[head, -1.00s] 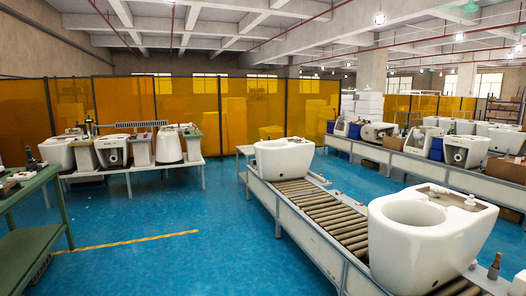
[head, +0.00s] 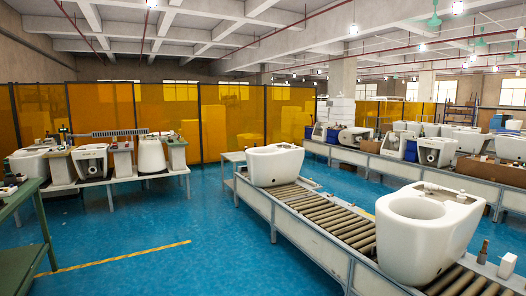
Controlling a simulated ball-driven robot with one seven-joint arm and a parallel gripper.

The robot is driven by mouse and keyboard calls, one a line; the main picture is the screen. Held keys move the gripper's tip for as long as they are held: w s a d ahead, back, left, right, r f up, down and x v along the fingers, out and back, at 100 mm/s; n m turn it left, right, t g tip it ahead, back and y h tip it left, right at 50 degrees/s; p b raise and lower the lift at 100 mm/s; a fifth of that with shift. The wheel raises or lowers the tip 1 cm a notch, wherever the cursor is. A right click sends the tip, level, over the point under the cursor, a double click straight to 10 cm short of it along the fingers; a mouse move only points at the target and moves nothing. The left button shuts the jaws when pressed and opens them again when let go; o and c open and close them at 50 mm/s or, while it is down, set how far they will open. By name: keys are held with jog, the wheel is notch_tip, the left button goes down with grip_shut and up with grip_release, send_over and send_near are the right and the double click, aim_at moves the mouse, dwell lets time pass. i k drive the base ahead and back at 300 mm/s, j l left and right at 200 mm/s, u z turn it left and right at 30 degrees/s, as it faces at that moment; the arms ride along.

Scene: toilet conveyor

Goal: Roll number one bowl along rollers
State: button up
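Two white toilet bowls stand on the roller conveyor (head: 322,217) in the head view. The nearer bowl (head: 415,250) is at the right, with its round opening facing up and small fittings on its back ledge. The farther bowl (head: 274,167) is near the far end of the rollers. Bare rollers lie between the two. I cannot tell which bowl is number one. My gripper is not in view, and nothing is seen touching either bowl.
A white table (head: 125,177) with several ceramic parts stands at the left. A green workbench (head: 22,225) is at the near left edge. A second line (head: 375,158) with more bowls runs behind the conveyor. Blue floor (head: 190,225) is clear between bench and conveyor.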

aim_at(277, 164)
jog(key=i+j+u, duration=0.2)
jog(key=i, duration=0.45)
jog(key=i+u, duration=0.2)
jog(key=i, duration=3.55)
jog(key=i+z, duration=0.1)
jog(key=i, duration=1.8)
